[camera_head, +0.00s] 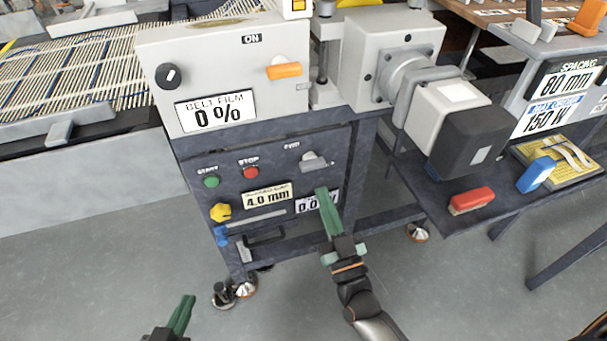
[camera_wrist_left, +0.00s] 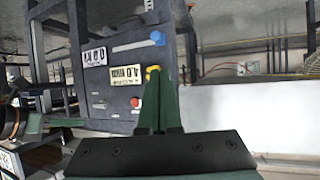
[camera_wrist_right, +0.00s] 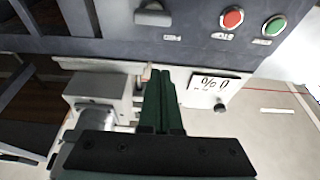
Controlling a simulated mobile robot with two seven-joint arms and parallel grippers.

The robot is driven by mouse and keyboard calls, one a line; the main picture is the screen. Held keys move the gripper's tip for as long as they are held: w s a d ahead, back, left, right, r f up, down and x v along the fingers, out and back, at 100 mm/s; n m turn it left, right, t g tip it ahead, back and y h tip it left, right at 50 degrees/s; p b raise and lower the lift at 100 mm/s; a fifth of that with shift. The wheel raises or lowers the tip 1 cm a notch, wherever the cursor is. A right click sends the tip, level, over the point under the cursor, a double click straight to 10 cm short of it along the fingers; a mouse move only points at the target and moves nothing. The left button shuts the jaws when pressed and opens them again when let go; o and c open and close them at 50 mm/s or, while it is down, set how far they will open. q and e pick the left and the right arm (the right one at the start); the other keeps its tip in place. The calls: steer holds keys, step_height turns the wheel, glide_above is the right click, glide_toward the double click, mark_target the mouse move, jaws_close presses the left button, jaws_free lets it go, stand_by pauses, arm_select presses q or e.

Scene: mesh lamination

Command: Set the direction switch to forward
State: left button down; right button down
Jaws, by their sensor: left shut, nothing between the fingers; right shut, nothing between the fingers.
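The direction switch (camera_head: 316,161) is a grey lever on the dark front panel, right of the start and stop buttons. A small label beside it seems to read FWD, though it is blurred. The switch also shows at the top of the right wrist view (camera_wrist_right: 154,16). My right gripper (camera_head: 322,192) is shut and empty, its green fingers pointing up just below the switch and partly covering a number display. A gap shows between fingertips and switch in the right wrist view. My left gripper (camera_head: 188,298) is shut and empty, low in front of the machine.
The panel holds a green start button (camera_head: 211,181), a red stop button (camera_head: 251,172) and a yellow knob (camera_head: 221,212). Above it are a black knob (camera_head: 170,76) and an orange handle (camera_head: 284,71). A grey motor housing (camera_head: 440,106) juts out at right. Floor in front is clear.

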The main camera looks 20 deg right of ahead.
mark_target(311, 160)
steer(key=shift+r, duration=0.1)
